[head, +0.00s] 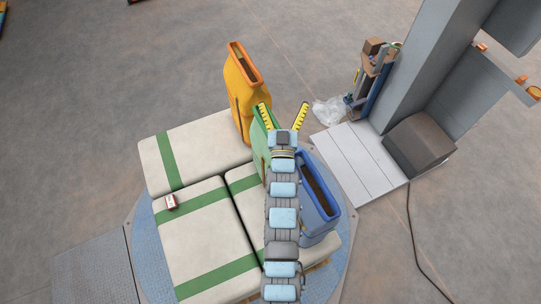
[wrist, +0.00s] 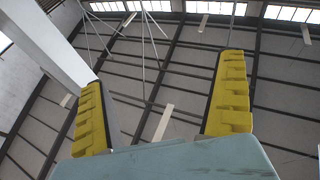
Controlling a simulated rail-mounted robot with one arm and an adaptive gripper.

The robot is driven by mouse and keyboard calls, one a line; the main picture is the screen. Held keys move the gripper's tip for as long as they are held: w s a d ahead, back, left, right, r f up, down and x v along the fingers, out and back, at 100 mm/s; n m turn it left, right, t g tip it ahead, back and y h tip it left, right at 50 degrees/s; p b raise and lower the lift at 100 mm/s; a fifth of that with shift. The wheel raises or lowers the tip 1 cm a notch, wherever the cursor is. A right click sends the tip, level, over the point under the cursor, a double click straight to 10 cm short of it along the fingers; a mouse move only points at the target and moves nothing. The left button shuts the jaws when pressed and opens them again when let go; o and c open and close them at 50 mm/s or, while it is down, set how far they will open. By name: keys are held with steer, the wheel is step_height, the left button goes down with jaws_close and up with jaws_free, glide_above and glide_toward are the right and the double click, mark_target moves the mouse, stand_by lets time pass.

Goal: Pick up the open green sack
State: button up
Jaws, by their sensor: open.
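The green sack (head: 259,137) stands upright in the head view, between the yellow-orange sack and the blue sack. My arm and gripper cover much of its right side, and I cannot see its opening. My gripper (head: 285,114) is open, its two yellow fingers spread just above and to the right of the green sack. In the wrist view my gripper (wrist: 164,105) points up at the ceiling with nothing between its fingers. The green sack does not show there.
An open yellow-orange sack (head: 239,88) stands behind, and an open blue sack (head: 318,219) stands to the right. Closed white sacks with green bands (head: 197,218) lie on a round blue platform (head: 144,237). A small box (head: 172,202) lies on them. A grey machine (head: 420,142) stands right.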

steer(key=w+f+n+g+y+b, duration=0.2)
steer(key=w+f+g, duration=0.45)
steer(key=w, duration=0.35)
steer(key=s+n+g+b, duration=0.25)
steer(key=s+g, duration=0.45)
steer(key=g, duration=0.4)
steer(key=shift+g+y, duration=0.25)
steer(key=shift+y, duration=0.05)
steer(key=x, duration=0.3)
steer(key=b+x, duration=0.1)
steer(key=x, duration=0.2)
steer(key=a+x, duration=0.1)
steer(key=x, duration=0.2)
steer(key=shift+a+f+b, duration=0.15)
steer(key=shift+f+b, duration=0.15)
steer(key=shift+b, duration=0.05)
steer(key=shift+w+p+x, duration=0.2)
steer(key=shift+p+x, duration=0.9)
steer(key=shift+x, duration=2.15)
steer(key=shift+f+b, duration=0.35)
steer(key=shift+b, duration=0.05)
steer(key=shift+c, duration=0.3)
